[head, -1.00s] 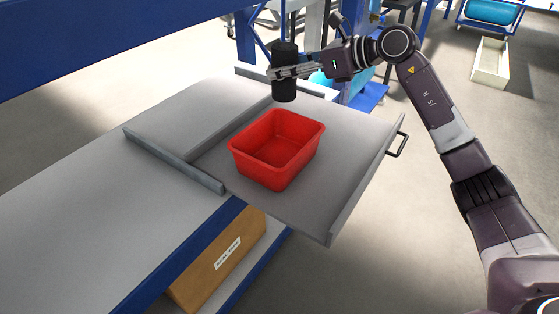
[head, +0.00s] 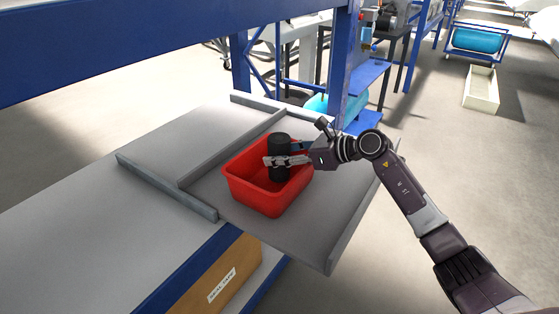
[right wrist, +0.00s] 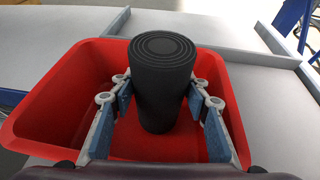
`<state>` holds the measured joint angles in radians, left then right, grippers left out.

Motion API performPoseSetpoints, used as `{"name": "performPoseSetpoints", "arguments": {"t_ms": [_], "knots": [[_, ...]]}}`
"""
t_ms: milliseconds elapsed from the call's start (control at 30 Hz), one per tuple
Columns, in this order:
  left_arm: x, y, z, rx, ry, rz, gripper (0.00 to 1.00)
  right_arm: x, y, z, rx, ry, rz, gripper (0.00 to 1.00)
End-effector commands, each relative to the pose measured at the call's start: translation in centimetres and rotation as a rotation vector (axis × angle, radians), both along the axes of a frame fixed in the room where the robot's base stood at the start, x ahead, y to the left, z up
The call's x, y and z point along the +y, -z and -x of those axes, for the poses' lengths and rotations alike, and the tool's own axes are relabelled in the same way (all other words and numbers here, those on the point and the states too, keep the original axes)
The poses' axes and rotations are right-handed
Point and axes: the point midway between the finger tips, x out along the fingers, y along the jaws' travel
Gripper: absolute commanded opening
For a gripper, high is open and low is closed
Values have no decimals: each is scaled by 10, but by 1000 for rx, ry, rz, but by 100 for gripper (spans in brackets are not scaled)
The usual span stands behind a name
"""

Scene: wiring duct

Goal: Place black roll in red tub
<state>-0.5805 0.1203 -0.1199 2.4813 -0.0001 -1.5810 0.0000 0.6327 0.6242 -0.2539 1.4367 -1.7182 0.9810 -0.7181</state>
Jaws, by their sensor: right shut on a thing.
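The black roll (head: 279,150) is upright, its lower part inside the red tub (head: 238,187). In the right wrist view the roll (right wrist: 158,85) stands between the finger pads, over the floor of the tub (right wrist: 60,103). My right gripper (head: 279,162) is shut on the roll, reaching in from the right over the tub's rim. Whether the roll's bottom touches the tub floor is hard to tell. My left gripper is not in view.
The tub stands on a grey tray-like shelf (head: 335,215) with raised edges. A grey bench top (head: 70,235) lies to the left. A blue beam (head: 150,45) crosses above. A cardboard box (head: 222,280) sits below the bench.

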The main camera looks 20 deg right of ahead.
Motion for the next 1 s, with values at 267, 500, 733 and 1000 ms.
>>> {"name": "performPoseSetpoints", "arguments": {"t_ms": [267,500,733,1000], "knots": [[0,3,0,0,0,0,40,0,14,0,-1,1,0,19],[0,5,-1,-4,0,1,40,0,17,0,-1,0,-1,48],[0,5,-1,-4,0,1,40,0,17,0,-1,0,-1,60],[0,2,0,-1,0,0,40,-3,12,3,0,1,2,60]]}}
